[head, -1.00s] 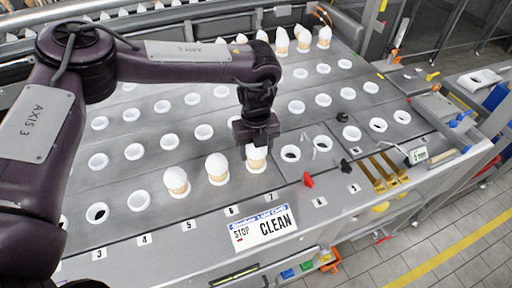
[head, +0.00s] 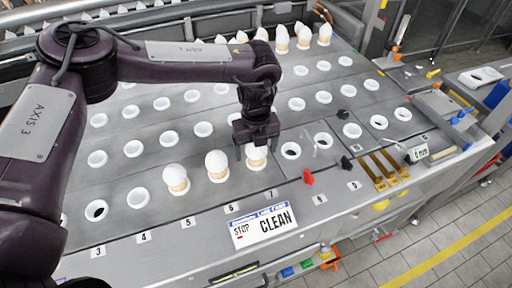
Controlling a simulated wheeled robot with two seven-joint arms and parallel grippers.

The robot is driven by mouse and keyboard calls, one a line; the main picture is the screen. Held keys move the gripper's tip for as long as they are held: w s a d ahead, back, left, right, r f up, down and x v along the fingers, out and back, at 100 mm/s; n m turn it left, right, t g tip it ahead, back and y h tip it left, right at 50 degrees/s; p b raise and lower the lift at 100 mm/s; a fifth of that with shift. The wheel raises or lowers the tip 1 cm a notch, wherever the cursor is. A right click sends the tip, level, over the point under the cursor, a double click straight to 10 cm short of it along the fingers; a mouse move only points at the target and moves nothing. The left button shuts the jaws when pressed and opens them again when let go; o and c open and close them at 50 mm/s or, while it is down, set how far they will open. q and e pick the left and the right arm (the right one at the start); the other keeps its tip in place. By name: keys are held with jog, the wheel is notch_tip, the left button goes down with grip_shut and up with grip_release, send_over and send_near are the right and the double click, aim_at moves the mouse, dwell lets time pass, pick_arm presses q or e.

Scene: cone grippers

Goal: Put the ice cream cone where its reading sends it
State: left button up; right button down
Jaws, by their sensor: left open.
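A cone with a white swirled top (head: 257,156) stands in the front row above label 7. My left gripper (head: 256,146) is over it, open, with its fingers down around the upper part of the cone. I cannot tell whether the fingers touch it. Two like cones stand to its left, one (head: 217,166) near label 6 and one (head: 176,179) near label 5. A small readout (head: 419,154) stands at the right of the plate; its figures are too small to read surely. My right gripper is not in view.
The slatted metal plate (head: 110,182) holds rows of white-rimmed holes, many empty. More cones (head: 303,40) stand at the back. A sign reading STOP and CLEAN (head: 263,226) is on the front edge. A red clip (head: 309,177), black clips and brass bars (head: 385,170) lie to the right.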

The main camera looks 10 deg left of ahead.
pick_arm(q)
jog(key=shift+r, duration=0.1)
notch_tip(320, 180, up, 7)
jog(key=shift+f+b, duration=0.1)
jog(key=shift+b, duration=1)
jog(key=shift+r, duration=0.4)
